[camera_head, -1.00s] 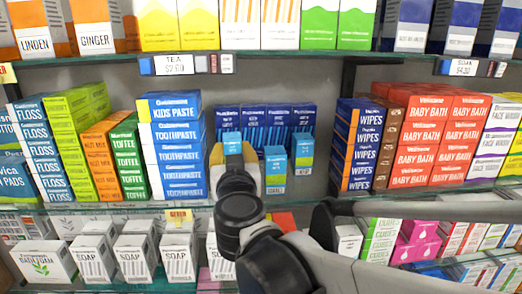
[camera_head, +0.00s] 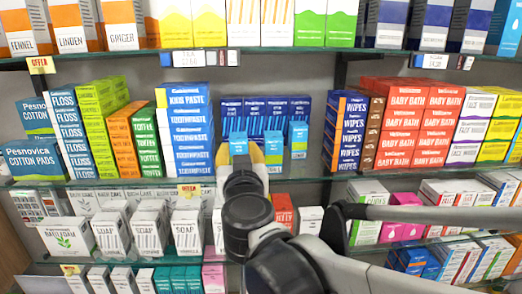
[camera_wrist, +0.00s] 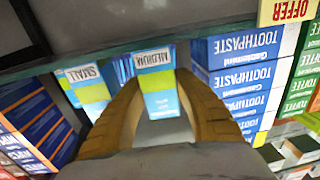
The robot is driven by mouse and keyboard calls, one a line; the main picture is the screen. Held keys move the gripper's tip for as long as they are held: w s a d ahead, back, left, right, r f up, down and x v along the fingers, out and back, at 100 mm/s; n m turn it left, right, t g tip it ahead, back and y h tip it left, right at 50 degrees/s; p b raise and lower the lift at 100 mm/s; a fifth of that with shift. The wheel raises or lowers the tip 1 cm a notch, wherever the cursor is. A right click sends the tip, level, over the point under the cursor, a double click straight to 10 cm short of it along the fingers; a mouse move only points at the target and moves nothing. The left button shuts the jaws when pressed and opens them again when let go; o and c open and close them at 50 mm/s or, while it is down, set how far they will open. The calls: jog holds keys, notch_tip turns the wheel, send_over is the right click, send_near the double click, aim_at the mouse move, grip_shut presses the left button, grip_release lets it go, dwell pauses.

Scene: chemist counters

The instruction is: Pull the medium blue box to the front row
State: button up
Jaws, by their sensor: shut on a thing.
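The medium blue box (camera_wrist: 155,82) is light blue with a green band and a "MEDIUM" label, seen in the wrist view between the two fingers of my gripper (camera_wrist: 160,112). My gripper is shut on it. In the head view the box (camera_head: 238,142) shows only its upper part above my gripper (camera_head: 241,160), which hides its lower part. A similar box labelled "SMALL" (camera_wrist: 88,88) stands beside it, seen also in the head view (camera_head: 274,147). Another light blue box (camera_head: 298,136) stands farther right.
Dark blue toothbrush boxes (camera_head: 284,108) stand behind. The toothpaste stack (camera_head: 188,145) is close on the left. The orange and blue wipes stack (camera_head: 345,132) stands to the right across a gap. The shelf above (camera_head: 285,60) runs over this row.

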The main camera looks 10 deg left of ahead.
jog(key=shift+w, duration=0.1)
jog(key=o, duration=1.2)
jog(key=v, duration=1.2)
